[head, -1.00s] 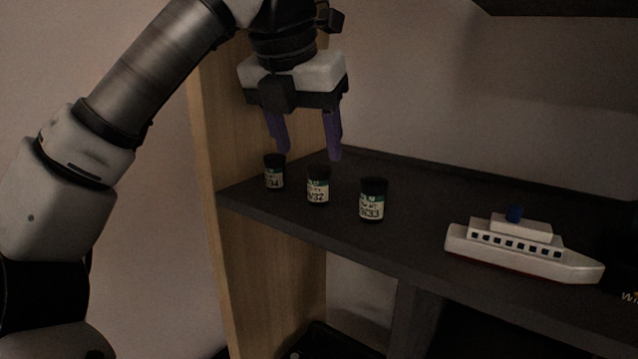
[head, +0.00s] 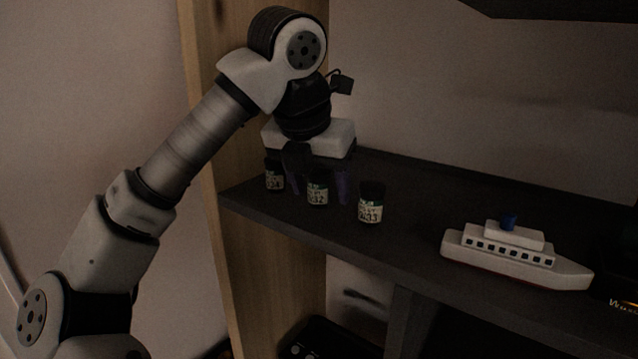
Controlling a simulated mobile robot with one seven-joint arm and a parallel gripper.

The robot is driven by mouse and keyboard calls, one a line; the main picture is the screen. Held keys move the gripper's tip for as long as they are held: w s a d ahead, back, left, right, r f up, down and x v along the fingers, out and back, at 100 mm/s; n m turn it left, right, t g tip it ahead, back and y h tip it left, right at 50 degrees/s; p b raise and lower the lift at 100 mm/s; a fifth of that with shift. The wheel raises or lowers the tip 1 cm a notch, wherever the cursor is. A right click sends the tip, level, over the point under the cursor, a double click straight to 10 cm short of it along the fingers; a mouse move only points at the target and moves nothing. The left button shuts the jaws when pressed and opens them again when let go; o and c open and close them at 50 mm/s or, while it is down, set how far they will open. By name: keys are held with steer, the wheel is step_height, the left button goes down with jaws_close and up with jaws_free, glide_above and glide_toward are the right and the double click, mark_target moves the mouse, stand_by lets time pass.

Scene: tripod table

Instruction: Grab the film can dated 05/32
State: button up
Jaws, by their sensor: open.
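Three dark film cans with green and white labels stand upright in a row on the dark shelf (head: 410,215). The middle can (head: 318,190) has a label that seems to end in 32. The left can (head: 274,178) seems to read 34, and the right can (head: 370,203) seems to read 33. My gripper (head: 319,190) points down with its purple fingers open, one on each side of the middle can. The left finger is between the left and middle cans. I cannot tell whether either finger touches a can.
A white toy ship (head: 515,256) with a blue funnel stands to the right on the shelf. A wooden side panel (head: 262,260) rises at the left end. The shelf is clear between the right can and the ship.

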steer(key=c, duration=1.1)
steer(key=shift+o, duration=0.2)
steer(key=shift+r, duration=0.1)
